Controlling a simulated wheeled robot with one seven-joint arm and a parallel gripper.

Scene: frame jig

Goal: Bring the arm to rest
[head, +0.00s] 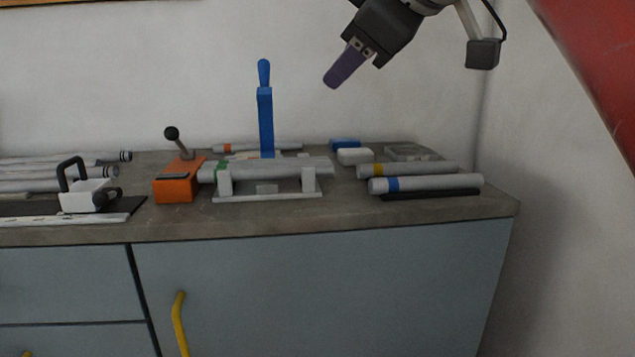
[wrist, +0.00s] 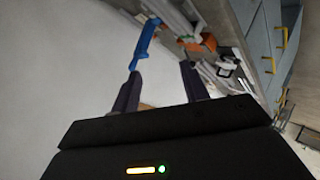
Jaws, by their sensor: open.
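My gripper (head: 336,78) hangs high above the back right of the bench in the head view, tilted down to the left, with one purple finger showing clearly. In the wrist view my gripper (wrist: 160,75) has its two dark fingers apart with nothing between their tips. It is clear of the bench and touches nothing that I can see. A white jig (head: 265,194) on the bench holds a grey tube (head: 285,171) with a green band. A blue upright clamp lever (head: 265,115) stands behind it, below and left of my gripper; it also shows in the wrist view (wrist: 143,42).
An orange block (head: 174,190) with a black-knobbed lever stands left of the jig. A white clamp (head: 85,198) with a black handle is further left. Grey tubes (head: 427,184) lie at the bench's right end. The air around my gripper is free; a wall stands behind.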

